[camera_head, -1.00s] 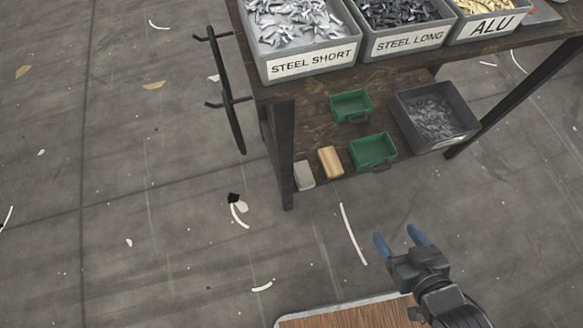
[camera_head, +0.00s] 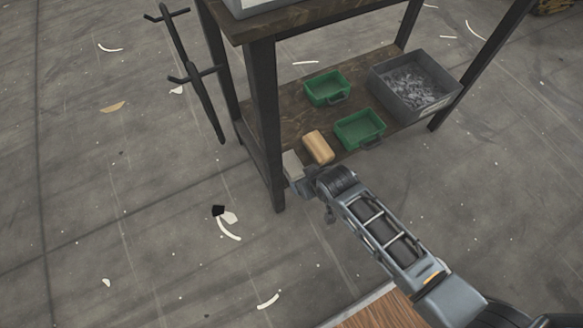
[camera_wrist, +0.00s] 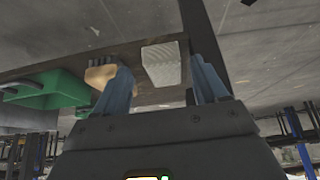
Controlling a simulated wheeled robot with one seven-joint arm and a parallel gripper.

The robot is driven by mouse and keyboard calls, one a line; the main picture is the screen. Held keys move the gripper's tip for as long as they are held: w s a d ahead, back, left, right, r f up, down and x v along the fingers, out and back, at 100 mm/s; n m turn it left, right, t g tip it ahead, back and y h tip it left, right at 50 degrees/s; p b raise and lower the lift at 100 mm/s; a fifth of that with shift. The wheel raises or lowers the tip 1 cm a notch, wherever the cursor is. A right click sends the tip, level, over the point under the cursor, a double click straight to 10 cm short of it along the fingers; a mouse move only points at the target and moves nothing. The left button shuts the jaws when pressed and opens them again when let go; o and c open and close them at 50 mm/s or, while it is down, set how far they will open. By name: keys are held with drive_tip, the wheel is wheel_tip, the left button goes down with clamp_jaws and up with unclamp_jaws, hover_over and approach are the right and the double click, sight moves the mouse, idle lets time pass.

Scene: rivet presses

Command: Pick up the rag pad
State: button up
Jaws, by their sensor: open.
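A pale grey-white block, which looks like the rag pad (camera_head: 292,164), lies at the near left corner of the lower shelf. In the wrist view the rag pad (camera_wrist: 162,64) shows ribbed faces and sits ahead, between the two blue fingers of my gripper (camera_wrist: 160,72). My gripper is open, with a gap visible beside the pad; contact cannot be told. In the head view my wrist covers most of the gripper, just in front of the pad. A tan block (camera_head: 318,147) lies right of the pad; in the wrist view it is partly behind the left finger.
Two green bins (camera_head: 327,89) and a grey bin (camera_head: 434,112) of metal pieces stand on the lower shelf (camera_head: 290,106). A dark table leg (camera_head: 264,125) rises close left of the pad. The tabletop (camera_head: 290,18) overhangs the shelf. Floor left is mostly open.

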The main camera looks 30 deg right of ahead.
sight(292, 164)
drive_tip(key=w+b, duration=0.1)
drive_tip(key=w, duration=0.4)
drive_tip(key=b+x, duration=0.1)
drive_tip(key=x, duration=0.1)
drive_tip(key=b+x, duration=0.2)
drive_tip(key=shift+w, duration=0.5)
drive_tip(key=shift+w+f, duration=0.35)
drive_tip(key=shift+f, duration=0.05)
drive_tip(key=shift+f, duration=0.25)
drive_tip(key=shift+c, duration=0.3)
drive_tip(key=c, duration=0.6)
drive_tip(key=shift+o, duration=0.2)
drive_tip(key=shift+r, duration=0.15)
